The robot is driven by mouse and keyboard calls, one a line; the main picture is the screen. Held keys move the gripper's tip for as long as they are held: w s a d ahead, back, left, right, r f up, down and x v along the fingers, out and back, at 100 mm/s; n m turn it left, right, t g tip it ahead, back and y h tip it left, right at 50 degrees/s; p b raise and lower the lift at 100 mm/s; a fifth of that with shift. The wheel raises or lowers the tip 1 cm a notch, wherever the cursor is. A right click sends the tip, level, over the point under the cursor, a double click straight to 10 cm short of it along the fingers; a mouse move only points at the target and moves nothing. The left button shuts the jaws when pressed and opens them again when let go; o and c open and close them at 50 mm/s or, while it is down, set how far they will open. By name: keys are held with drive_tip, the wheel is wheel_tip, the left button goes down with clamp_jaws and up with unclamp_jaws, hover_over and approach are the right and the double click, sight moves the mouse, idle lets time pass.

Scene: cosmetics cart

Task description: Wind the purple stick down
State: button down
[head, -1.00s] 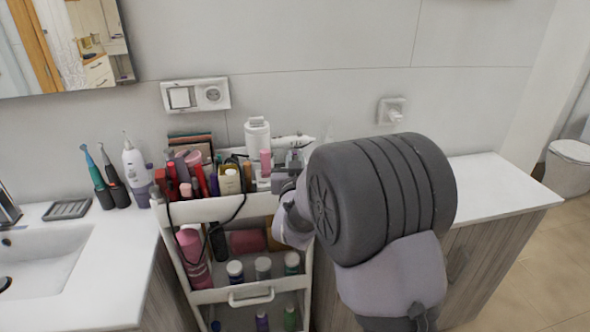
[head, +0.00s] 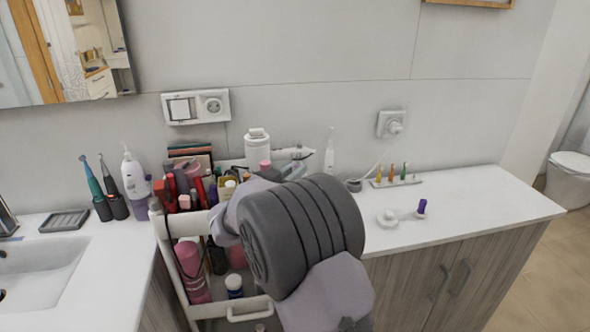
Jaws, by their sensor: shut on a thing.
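My gripper (head: 273,174) is at the right end of the cart's top tray, largely hidden behind my own wrist. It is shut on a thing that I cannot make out. A slim purple item (head: 213,191) stands upright among the cosmetics in the top tray, left of my wrist. Another short purple piece (head: 421,207) is on the counter at the right, at the end of a white object. I cannot tell from this view which is the purple stick, or how far any stick is wound out.
The white cart (head: 181,222) is crowded with tubes and bottles. A white bottle (head: 257,146) stands behind my gripper. On the counter are a holder with several small coloured heads (head: 393,180) and a white round-ended object (head: 388,218). The right counter (head: 480,205) is mostly clear.

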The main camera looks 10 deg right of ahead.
idle(0.4)
drive_tip(key=c, duration=1.4)
unclamp_jaws()
drive_tip(key=p+v, duration=0.4)
drive_tip(key=v, duration=1.3)
drive_tip(key=shift+a, duration=0.25)
